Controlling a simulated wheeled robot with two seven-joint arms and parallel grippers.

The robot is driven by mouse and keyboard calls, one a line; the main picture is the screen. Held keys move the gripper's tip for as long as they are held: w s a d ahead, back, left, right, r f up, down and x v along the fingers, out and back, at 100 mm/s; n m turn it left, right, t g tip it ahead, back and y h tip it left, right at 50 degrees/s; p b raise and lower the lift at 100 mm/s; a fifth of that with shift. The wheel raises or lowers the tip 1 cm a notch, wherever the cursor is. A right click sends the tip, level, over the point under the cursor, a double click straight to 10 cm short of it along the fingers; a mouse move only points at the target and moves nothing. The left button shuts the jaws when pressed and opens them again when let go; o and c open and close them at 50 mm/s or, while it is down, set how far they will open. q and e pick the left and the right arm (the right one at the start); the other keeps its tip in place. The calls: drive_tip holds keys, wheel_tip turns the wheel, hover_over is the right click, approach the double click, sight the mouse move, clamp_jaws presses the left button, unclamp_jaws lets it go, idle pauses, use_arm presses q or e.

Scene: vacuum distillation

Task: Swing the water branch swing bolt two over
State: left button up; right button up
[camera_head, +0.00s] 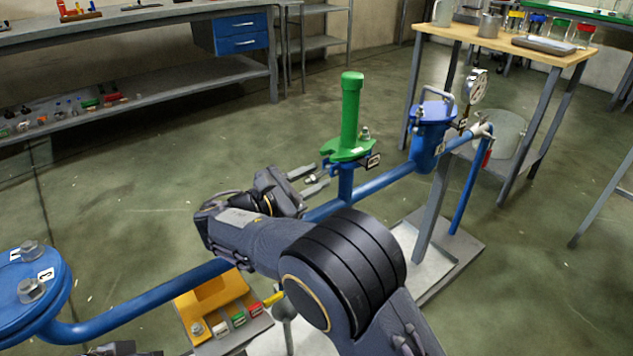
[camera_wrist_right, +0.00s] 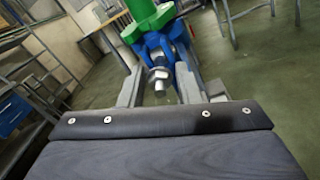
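The green capped branch (camera_head: 350,120) stands upright on the blue pipe. A silver bolt with a nut (camera_wrist_right: 160,78) sticks out from its blue clamp lugs (camera_wrist_right: 160,42) toward the right wrist camera. Another bolt (camera_head: 365,132) stands upright at the green flange's right side. My right gripper (camera_head: 311,181) is open at the branch's near left side. In the wrist view its fingers (camera_wrist_right: 160,90) lie on either side of the protruding bolt, with gaps visible. Dark parts at the bottom left edge may belong to my left gripper (camera_head: 122,349); its fingers cannot be made out.
The blue pipe (camera_head: 385,180) runs on to a blue lidded vessel (camera_head: 432,125) and a pressure gauge (camera_head: 477,88). A blue flange with bolts (camera_head: 30,285) is at the left. An orange block with labelled tags (camera_head: 212,297) sits below the pipe. Open floor lies behind.

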drive_tip(key=shift+w+d, duration=0.4)
drive_tip(key=shift+d, duration=0.2)
clamp_jaws()
drive_tip(key=shift+r+p, duration=0.25)
drive_tip(key=shift+p, duration=0.2)
wheel_tip(320, 180, up, 2)
drive_tip(key=g+y+p, duration=0.3)
drive_tip(key=y+p, duration=0.2)
drive_tip(key=p, duration=0.9)
drive_tip(key=shift+g, duration=0.3)
drive_tip(key=shift+f+g+y+p, duration=0.15)
drive_tip(key=shift+g+y+p, duration=0.25)
drive_tip(key=shift+p, duration=0.25)
